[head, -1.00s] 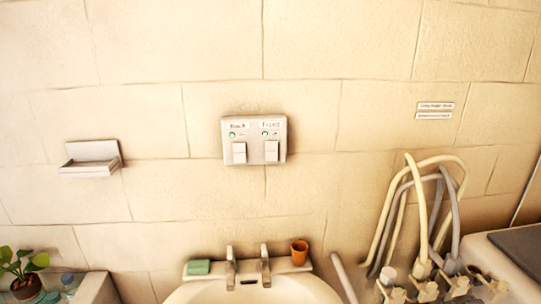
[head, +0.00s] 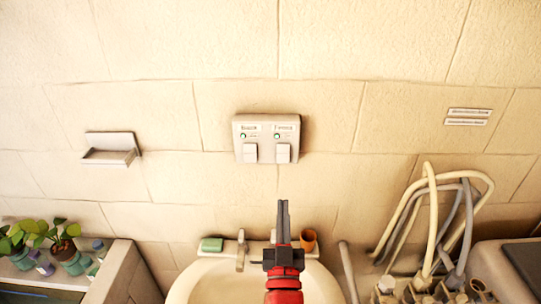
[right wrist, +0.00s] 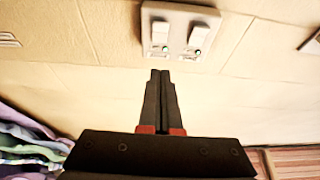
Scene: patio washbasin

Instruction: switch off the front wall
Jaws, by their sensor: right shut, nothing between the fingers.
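A pale switch panel (head: 266,138) is on the wall above the basin. The right-hand rocker (head: 283,153) is under the label that seems to read "Front"; the left-hand rocker (head: 250,153) is under the other label. My right gripper (head: 283,203) is shut and empty, pointing up below the panel, apart from it in the picture. In the right wrist view the shut fingertips (right wrist: 160,74) point toward the panel (right wrist: 180,30), which appears upside down there. My left gripper is out of view.
The basin (head: 185,280) with its taps is below, partly behind my right arm. An orange cup (head: 308,240) and green soap (head: 212,244) stand on its rim. A wall shelf (head: 110,150) is left; looped hoses (head: 430,220) are right. The wall around the panel is clear.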

